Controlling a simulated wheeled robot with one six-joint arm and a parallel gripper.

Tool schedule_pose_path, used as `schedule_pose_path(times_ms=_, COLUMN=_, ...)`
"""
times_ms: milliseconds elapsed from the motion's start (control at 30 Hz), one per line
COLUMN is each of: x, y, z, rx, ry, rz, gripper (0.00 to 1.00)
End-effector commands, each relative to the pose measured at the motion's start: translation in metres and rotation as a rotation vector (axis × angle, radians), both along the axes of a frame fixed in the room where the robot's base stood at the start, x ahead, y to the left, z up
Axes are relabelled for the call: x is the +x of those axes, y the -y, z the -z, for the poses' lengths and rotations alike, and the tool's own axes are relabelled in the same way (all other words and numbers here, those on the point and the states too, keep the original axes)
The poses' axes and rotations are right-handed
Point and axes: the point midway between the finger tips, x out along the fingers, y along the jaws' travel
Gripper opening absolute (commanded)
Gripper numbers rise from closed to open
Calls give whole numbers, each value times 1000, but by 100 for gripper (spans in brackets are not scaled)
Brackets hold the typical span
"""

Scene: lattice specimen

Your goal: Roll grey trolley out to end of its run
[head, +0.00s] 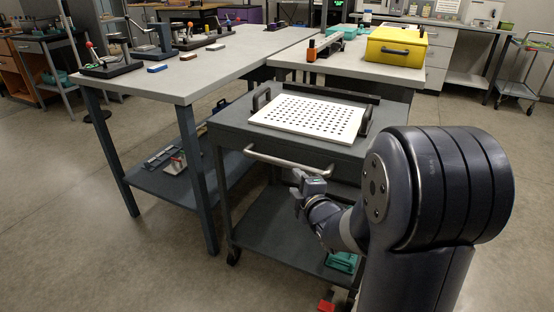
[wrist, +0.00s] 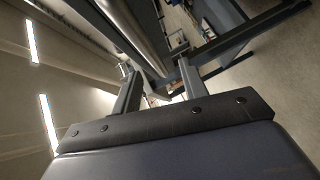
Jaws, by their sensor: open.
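The grey trolley (head: 230,136) stands in the middle of the head view, with a pale metal bar handle (head: 285,161) across its near side. A white perforated plate (head: 310,116) lies on its top between dark upright handles. My gripper (head: 297,188) is just below the right part of the bar, in front of the trolley. In the wrist view my gripper (wrist: 157,88) has its two fingers spread, with nothing held between them. The bar (wrist: 138,35) shows beyond the fingers, close to them. I cannot tell whether it touches them. My arm hides the trolley's right side.
A grey workbench (head: 205,62) adjoins the trolley's left and back, and its leg (head: 198,185) is close to the trolley. A yellow case (head: 397,47) sits on the bench behind. A red object (head: 326,306) is low near the trolley's front castor. Floor at the front left is clear.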

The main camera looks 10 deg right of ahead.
Motion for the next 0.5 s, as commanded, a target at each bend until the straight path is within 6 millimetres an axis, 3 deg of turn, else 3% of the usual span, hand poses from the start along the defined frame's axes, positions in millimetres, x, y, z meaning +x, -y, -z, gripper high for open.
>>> schedule_pose_path(times_ms=100, x=-6, y=-6, z=-13, rx=-33, ry=43, rz=-28, gripper=41)
schedule_pose_path(times_ms=233, x=2, y=-9, z=-13, rx=-39, ry=52, rz=-35, gripper=41)
schedule_pose_path(times_ms=500, x=49, y=-17, z=-5, rx=-37, ry=50, rz=-35, gripper=41)
